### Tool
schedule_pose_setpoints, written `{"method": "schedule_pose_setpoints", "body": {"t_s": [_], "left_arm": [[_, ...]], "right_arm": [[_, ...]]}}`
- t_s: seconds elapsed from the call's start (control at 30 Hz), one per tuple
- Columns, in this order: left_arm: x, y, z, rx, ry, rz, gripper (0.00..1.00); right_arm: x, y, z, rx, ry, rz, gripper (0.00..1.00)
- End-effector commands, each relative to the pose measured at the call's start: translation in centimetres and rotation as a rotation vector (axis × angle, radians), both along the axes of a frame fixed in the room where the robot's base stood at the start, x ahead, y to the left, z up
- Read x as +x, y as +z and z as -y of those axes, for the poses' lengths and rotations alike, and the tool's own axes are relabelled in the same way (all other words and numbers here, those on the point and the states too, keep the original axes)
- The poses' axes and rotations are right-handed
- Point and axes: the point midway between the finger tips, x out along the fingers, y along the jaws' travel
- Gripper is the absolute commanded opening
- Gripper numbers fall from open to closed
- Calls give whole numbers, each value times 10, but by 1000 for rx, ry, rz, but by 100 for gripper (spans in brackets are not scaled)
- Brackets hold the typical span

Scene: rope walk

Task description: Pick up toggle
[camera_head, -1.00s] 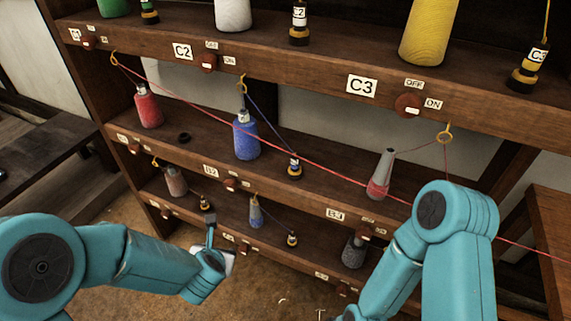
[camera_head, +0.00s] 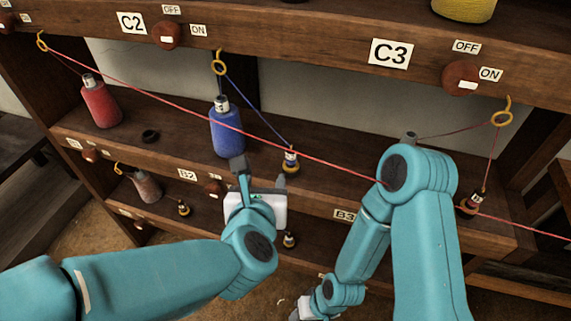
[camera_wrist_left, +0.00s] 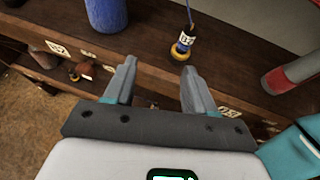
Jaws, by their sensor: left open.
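A small black toggle with a yellow base and a white label (camera_head: 290,160) stands on the middle shelf, right of the blue bobbin (camera_head: 226,130), with a blue thread running up from it. In the left wrist view the toggle (camera_wrist_left: 184,42) stands just beyond my right-hand fingertip. My left gripper (camera_head: 260,178) is open and empty at the shelf's front edge, a little below and in front of the toggle. Its spread fingers (camera_wrist_left: 158,68) show in the left wrist view. My right gripper (camera_head: 302,312) is low at the bottom edge, its fingers not clear.
A pink thread (camera_head: 310,158) crosses in front of the shelf. A red bobbin (camera_head: 101,102) stands left, and another toggle (camera_head: 468,205) stands right. Red round knobs (camera_head: 462,77) with ON and OFF labels sit on the upper shelf edge. My right arm covers the shelf's right part.

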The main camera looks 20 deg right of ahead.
Motion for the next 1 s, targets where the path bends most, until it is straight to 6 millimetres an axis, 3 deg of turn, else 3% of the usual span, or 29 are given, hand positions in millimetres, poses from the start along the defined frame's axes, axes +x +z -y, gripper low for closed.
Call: {"method": "schedule_pose_setpoints", "body": {"t_s": [0.13, 0.27, 0.37, 0.7, 1.0], "left_arm": [[-20, 6, 20, -13, -54, 32, 55], [-25, 6, 30, -13, -75, 40, 55], [-13, 0, 36, -11, -75, 39, 55], [54, -28, 64, -12, -74, 39, 55], [81, -37, 74, -12, -74, 40, 55]], "right_arm": [[0, -10, 0, 0, -1, 0, 43], [0, -12, 0, 0, 0, 0, 43], [0, -12, 0, 0, 0, 0, 43], [0, -10, 0, 0, 0, 0, 43], [0, -6, 0, 0, 0, 0, 43]]}}
